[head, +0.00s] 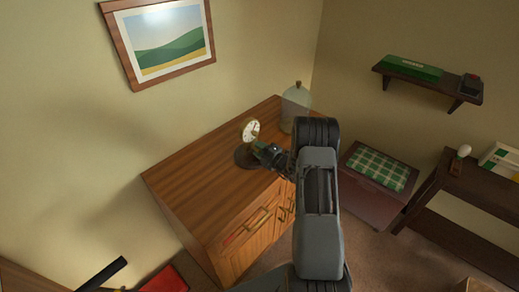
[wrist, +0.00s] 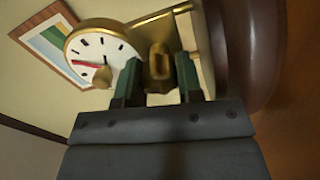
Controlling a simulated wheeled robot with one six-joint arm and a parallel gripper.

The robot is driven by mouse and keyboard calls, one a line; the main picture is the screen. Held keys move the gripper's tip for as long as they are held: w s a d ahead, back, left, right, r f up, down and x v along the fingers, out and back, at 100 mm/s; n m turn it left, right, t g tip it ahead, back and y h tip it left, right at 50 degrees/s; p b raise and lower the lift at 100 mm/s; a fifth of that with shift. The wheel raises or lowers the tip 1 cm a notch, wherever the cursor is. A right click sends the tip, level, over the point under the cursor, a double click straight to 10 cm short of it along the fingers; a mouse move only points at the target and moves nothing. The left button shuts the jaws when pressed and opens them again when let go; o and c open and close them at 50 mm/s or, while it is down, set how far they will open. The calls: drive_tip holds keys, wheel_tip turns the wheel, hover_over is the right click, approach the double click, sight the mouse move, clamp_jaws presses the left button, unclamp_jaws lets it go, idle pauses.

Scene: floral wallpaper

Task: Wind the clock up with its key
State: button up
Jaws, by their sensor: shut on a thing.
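The clock (head: 251,130) has a round white face and a brass rim, and it stands on a dark base (head: 244,156) on top of the wooden cabinet. The clock face (wrist: 97,62) fills the upper left of the wrist view, with black hour marks and a red hand. My gripper (wrist: 158,80) is at the clock, its two green fingers shut on a brass key (wrist: 159,62) between them. The inner end of the key is hidden, so I cannot tell how far it sits in the clock. In the head view my gripper (head: 264,152) reaches the clock from the right.
The wooden cabinet (head: 190,180) has bare top to the left of the clock. A glass jar (head: 294,108) stands behind it on the right. A framed picture (head: 160,40) hangs on the wall. A chest with a green checked cushion (head: 378,168) stands right of the cabinet.

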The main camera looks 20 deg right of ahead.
idle(0.4)
drive_tip(key=o, duration=0.6)
drive_tip(key=shift+d, duration=0.1)
drive_tip(key=shift+o, duration=0.2)
drive_tip(key=shift+s, duration=0.1)
drive_tip(key=b+v, duration=0.1)
drive_tip(key=v, duration=1.2)
drive_tip(key=shift+s, duration=0.35)
drive_tip(key=shift+d, duration=0.15)
